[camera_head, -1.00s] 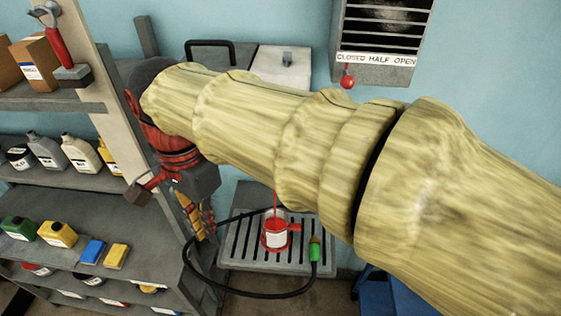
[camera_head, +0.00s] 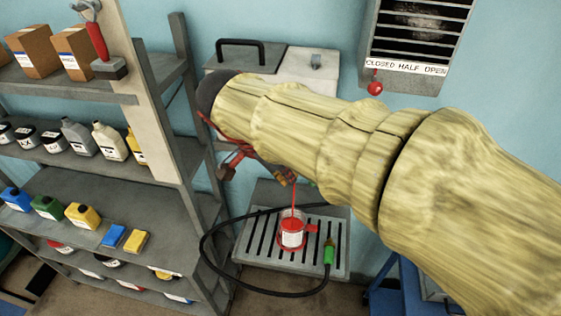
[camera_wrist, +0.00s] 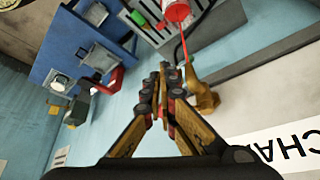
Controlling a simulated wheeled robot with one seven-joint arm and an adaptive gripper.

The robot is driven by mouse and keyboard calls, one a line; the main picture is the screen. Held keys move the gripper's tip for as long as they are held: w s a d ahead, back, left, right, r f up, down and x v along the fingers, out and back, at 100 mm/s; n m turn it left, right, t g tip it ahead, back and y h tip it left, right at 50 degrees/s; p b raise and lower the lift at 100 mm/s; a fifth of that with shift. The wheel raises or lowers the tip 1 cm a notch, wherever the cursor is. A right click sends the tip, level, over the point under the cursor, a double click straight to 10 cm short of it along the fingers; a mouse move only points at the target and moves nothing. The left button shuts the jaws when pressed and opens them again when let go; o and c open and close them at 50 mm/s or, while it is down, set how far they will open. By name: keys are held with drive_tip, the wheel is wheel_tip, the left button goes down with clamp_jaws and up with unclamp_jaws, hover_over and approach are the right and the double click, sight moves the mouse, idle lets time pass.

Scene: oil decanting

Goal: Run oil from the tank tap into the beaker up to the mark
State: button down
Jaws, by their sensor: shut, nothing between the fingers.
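The beaker (camera_head: 292,234) stands upright on the slotted drip tray (camera_head: 256,252), with a white label and red oil in it. A thin red oil stream (camera_head: 293,198) falls into it. The wrist view shows the beaker (camera_wrist: 177,10), the stream (camera_wrist: 185,45) and the brass tap (camera_wrist: 205,97). The tank (camera_head: 303,68) is partly hidden behind my arm. My gripper (camera_wrist: 160,72) is shut and empty, left of the tap in the wrist view. In the head view, my gripper (camera_head: 287,178) is mostly hidden by my arm. I cannot read the oil level against the mark.
A black hose with a green end (camera_head: 328,255) loops across and in front of the tray. Shelves with bottles and boxes (camera_head: 75,140) stand at left. A vent with a red knob (camera_head: 375,88) is on the wall. A blue cart (camera_head: 385,295) stands at lower right.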

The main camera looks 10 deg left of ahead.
drive_tip(key=shift+w+d+f+p, duration=0.15)
drive_tip(key=shift+w+d+p, duration=0.25)
drive_tip(key=shift+w+d, duration=0.45)
drive_tip(key=shift+w+d+f+p, duration=0.15)
drive_tip(key=shift+w+d+p, duration=0.25)
drive_tip(key=shift+w+d, duration=0.4)
drive_tip(key=shift+w, duration=0.15)
drive_tip(key=shift+d+n+b, duration=0.3)
drive_tip(key=shift+n+b, duration=0.1)
drive_tip(key=shift+b, duration=0.1)
drive_tip(key=shift+d, duration=0.1)
